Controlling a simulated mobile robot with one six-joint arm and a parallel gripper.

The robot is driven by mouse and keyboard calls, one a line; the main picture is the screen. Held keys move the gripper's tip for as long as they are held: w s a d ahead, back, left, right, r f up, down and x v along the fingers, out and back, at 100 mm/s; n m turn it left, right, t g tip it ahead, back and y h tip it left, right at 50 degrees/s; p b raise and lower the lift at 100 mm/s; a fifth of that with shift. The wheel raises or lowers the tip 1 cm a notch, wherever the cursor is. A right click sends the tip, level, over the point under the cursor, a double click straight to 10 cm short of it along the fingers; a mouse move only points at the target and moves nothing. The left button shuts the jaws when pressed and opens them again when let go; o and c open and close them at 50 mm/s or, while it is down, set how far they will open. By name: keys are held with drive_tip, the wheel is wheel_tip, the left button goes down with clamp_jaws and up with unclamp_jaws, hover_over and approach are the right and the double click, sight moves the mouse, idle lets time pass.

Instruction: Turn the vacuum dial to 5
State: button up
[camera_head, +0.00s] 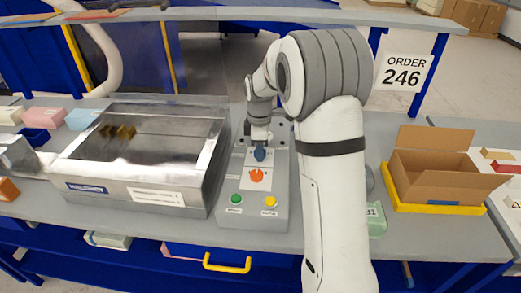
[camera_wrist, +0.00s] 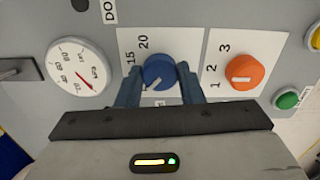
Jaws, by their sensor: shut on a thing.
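The blue vacuum dial (camera_wrist: 158,70) sits on a white plate in the wrist view, with the numbers 15 and 20 readable at its upper left. Its lower numbers are mostly hidden by my gripper. A small white mark shows at the dial's lower left side, but which number it meets is hidden. My gripper (camera_wrist: 158,82) is shut on the dial, one blue finger on each side. In the head view, my gripper (camera_head: 261,143) reaches down from above onto the blue dial (camera_head: 260,154) on the grey control box (camera_head: 225,212).
An orange dial (camera_wrist: 241,72) marked 1, 2, 3 sits right beside the blue one. A round gauge (camera_wrist: 79,67) with a red needle is on the left. Green (camera_head: 236,198) and yellow (camera_head: 271,201) buttons sit at the box's front. A metal vacuum machine (camera_head: 95,190) stands left.

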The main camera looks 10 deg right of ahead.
drive_tip(key=shift+n, duration=0.9)
drive_tip(key=o, duration=1)
wheel_tip(320, 180, up, 7)
drive_tip(key=shift+r+b, duration=0.2)
drive_tip(key=shift+b, duration=0.25)
drive_tip(key=shift+r, duration=0.2)
